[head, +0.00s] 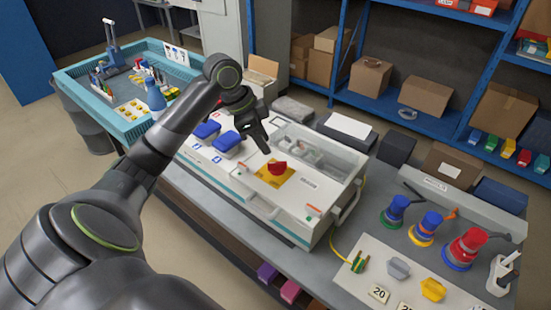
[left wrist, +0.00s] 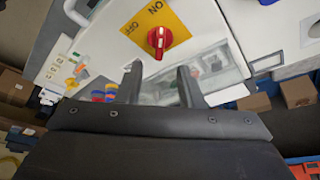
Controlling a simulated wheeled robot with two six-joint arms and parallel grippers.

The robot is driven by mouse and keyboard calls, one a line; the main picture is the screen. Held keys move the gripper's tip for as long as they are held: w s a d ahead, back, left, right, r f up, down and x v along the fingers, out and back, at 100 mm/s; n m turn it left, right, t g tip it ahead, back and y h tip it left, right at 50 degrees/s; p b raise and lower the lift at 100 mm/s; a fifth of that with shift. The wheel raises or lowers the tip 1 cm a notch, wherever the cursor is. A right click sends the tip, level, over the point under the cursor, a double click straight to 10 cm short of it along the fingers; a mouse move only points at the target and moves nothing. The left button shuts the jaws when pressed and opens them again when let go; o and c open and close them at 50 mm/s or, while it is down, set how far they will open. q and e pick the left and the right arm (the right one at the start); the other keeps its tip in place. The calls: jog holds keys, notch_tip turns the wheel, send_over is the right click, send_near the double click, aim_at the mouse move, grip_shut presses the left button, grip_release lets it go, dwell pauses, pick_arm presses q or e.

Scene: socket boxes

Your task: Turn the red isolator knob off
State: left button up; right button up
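The red isolator knob (head: 277,168) sits on a yellow plate (head: 266,178) on top of a white box (head: 240,187). In the left wrist view the knob (left wrist: 166,39) shows a white mark that appears to line up towards the ON label; OFF is printed beside it on the yellow plate (left wrist: 136,18). My left gripper (head: 264,146) is above the box, just behind the knob in the head view. In the left wrist view its two fingers (left wrist: 160,82) are apart with nothing between them, and the knob is beyond their tips. My right gripper is not in view.
Blue socket covers (head: 226,141) stand left of the yellow plate on the box. A clear-lidded section (head: 318,150) lies behind the knob. Coloured plugs (head: 465,247) and a yellow-green cable (head: 357,263) are to the right. A teal tray (head: 75,93) stands at the back left.

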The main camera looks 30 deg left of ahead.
aim_at(276, 163)
pick_arm(q)
jog(key=x, duration=0.8)
jog(key=shift+f, duration=0.15)
grip_shut()
